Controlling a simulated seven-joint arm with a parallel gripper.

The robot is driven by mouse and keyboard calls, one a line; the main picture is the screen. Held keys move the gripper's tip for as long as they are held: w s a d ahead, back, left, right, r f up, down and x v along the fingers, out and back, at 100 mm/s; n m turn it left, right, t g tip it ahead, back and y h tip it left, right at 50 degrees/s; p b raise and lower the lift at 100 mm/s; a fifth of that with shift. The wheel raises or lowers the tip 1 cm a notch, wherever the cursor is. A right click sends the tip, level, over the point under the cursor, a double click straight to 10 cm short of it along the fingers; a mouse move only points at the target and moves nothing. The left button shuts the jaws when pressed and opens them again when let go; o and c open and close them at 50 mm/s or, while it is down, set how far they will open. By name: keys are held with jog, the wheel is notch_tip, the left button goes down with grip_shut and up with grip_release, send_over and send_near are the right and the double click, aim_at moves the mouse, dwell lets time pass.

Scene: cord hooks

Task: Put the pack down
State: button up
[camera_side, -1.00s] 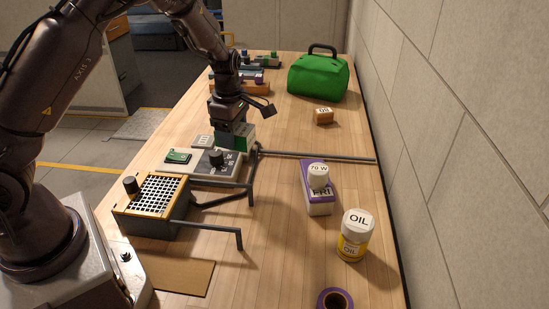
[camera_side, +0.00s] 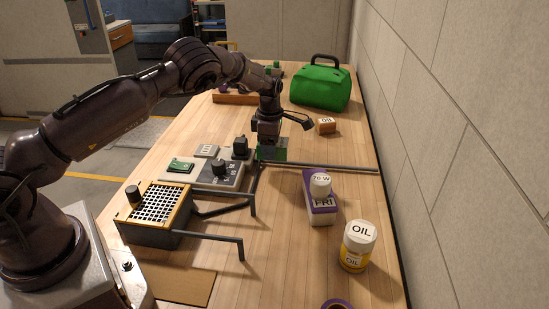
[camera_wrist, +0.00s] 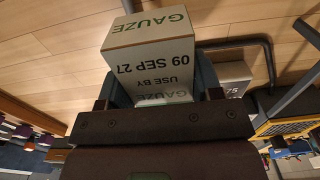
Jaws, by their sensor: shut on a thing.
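The pack is a white and green gauze box (camera_wrist: 150,60), printed GAUZE and USE BY 09 SEP 27 in the wrist view. My gripper (camera_wrist: 150,88) is shut on it, with a finger at either side. In the side view the pack (camera_side: 272,153) hangs below my gripper (camera_side: 268,142), right of the grey control panel and close to the long dark bar. I cannot tell whether its underside touches the wooden table (camera_side: 285,240).
The grey panel (camera_side: 228,178) with black knobs and the orange-rimmed grille box (camera_side: 165,205) have dark hook bars (camera_side: 215,238) jutting right.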

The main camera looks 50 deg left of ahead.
aim_at(275, 167)
jog(key=shift+w+a+f, duration=0.25)
jog(key=shift+w+f, duration=0.55)
jog(key=shift+f, duration=0.25)
jog(key=shift+w+f, duration=0.1)
jog(key=shift+f, duration=1.5)
jog(key=o, duration=0.9)
jog(key=shift+f, duration=0.15)
